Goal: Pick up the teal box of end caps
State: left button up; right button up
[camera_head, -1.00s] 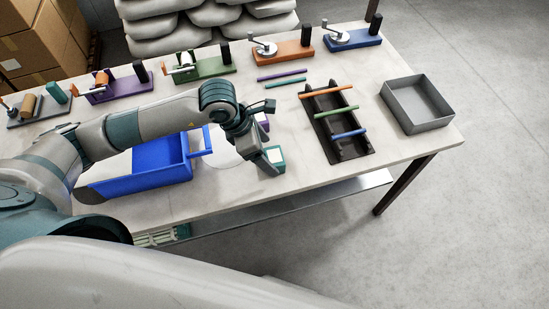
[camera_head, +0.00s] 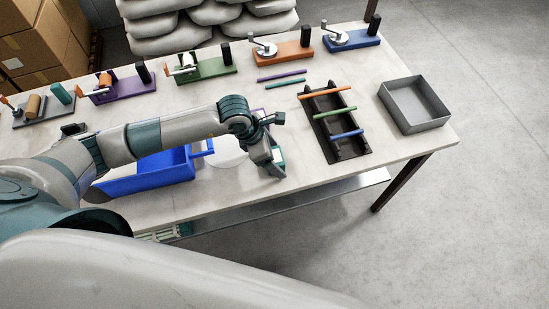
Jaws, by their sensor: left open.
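The teal box of end caps (camera_head: 281,155) stands on the table near its front edge, just right of the white round disc. Most of it is hidden behind my left gripper (camera_head: 273,168). That gripper is open and points down at the box, with a finger in front of it. Whether the fingers straddle or touch the box cannot be told. My right gripper is out of view.
A blue bin (camera_head: 150,180) is to the left, under my forearm. A black rack (camera_head: 346,143) with coloured rods and a grey tray (camera_head: 414,104) stand to the right. Coloured crank fixtures line the back.

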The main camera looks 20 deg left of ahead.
aim_at(280, 155)
pick_arm(q)
jog(key=shift+c, duration=0.7)
jog(key=c, duration=1)
jog(key=shift+r, duration=0.15)
jog(key=shift+c, duration=0.2)
jog(key=shift+r+b, duration=0.25)
jog(key=shift+b, duration=0.05)
notch_tip(280, 155, up, 3)
jog(key=shift+r+b, duration=0.1)
jog(key=shift+b, duration=0.9)
jog(key=s+d+r+b, duration=0.3)
jog(key=d+r, duration=0.4)
jog(key=d, duration=0.4)
jog(key=shift+b, duration=0.35)
jog(key=shift+d, duration=0.1)
